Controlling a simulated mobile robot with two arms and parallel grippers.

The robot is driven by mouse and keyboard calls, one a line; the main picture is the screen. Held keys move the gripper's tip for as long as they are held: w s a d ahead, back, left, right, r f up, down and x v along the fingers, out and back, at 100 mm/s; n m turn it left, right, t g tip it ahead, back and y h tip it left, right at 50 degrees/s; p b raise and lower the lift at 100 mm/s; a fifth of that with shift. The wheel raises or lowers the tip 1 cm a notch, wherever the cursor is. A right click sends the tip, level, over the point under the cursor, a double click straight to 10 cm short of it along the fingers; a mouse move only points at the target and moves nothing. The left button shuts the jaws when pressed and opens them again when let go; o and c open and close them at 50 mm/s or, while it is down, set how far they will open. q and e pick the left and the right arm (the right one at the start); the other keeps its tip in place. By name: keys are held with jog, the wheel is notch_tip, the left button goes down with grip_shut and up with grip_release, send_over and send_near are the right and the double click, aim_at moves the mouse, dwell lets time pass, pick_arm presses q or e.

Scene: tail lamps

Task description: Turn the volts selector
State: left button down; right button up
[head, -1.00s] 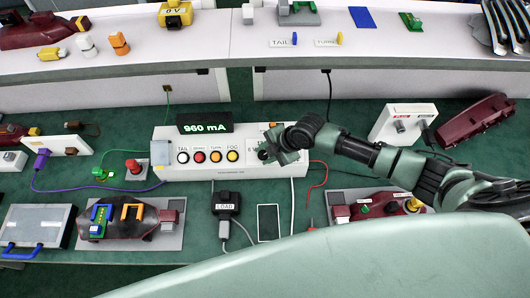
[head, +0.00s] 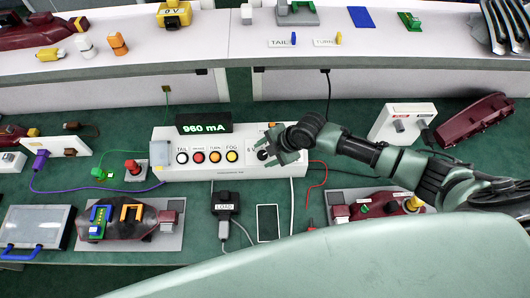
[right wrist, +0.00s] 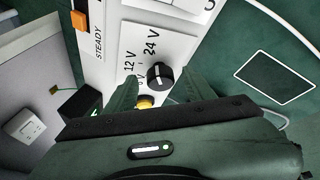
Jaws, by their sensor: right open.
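The volts selector is a round black knob (right wrist: 160,76) with a white mark on its face, on a white panel beside the labels 12 V and 24 V. I cannot tell exactly which label the mark points to. In the head view the knob (head: 262,155) sits at the right end of the white control box (head: 200,173). My right gripper (head: 277,151) is just right of the knob there. In the right wrist view its open fingers (right wrist: 158,91) are on either side, near the knob, with nothing held. My left gripper is out of view.
A red wire (head: 317,187) lies to the right.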

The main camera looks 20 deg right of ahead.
jog(key=b+v, duration=0.1)
jog(key=v, duration=0.6)
jog(key=shift+r+b, duration=0.15)
jog(key=shift+b, duration=0.15)
dwell(0.3)
